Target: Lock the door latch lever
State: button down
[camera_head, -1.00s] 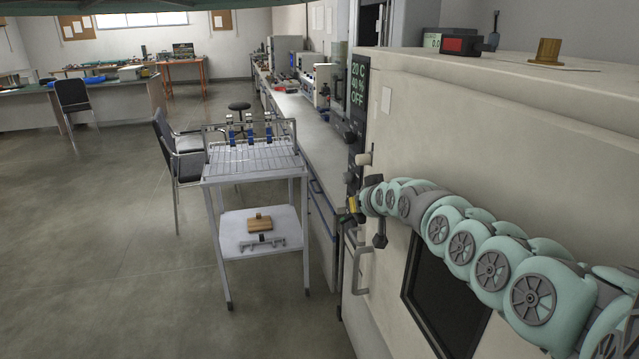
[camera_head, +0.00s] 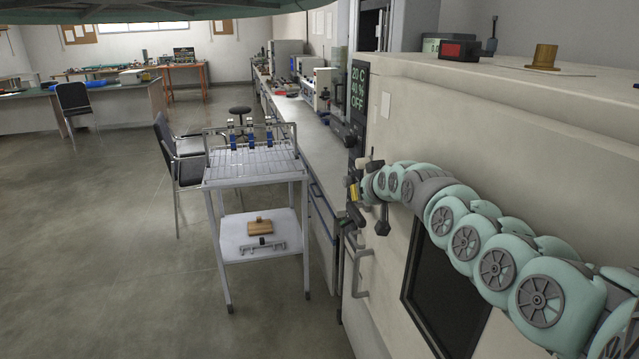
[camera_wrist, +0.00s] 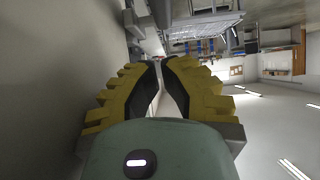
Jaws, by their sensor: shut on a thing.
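The large cream cabinet (camera_head: 520,130) with the door fills the right side of the head view. My gripper (camera_head: 352,192) is at the cabinet's left edge, below the display and above the pale door handle (camera_head: 361,272). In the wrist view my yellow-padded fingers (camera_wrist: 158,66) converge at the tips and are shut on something. I take it for the latch lever, but it is mostly hidden by the fingers.
A dark window (camera_head: 440,300) sits in the door below my arm. A wire-topped trolley (camera_head: 255,168) stands to the left, beside a long bench (camera_head: 320,150). Open floor lies further left.

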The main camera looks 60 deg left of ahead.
jog(key=shift+s+d+f, duration=0.3)
jog(key=shift+d, duration=0.3)
jog(key=shift+d+r, duration=0.45)
jog(key=shift+r, duration=0.15)
jog(key=s+d+r+p, duration=0.1)
jog(key=s+d, duration=0.1)
jog(key=d, duration=0.4)
jog(key=shift+s+d+r+p, duration=0.3)
jog(key=shift+s, duration=0.1)
jog(key=shift+w, duration=0.1)
dwell(0.4)
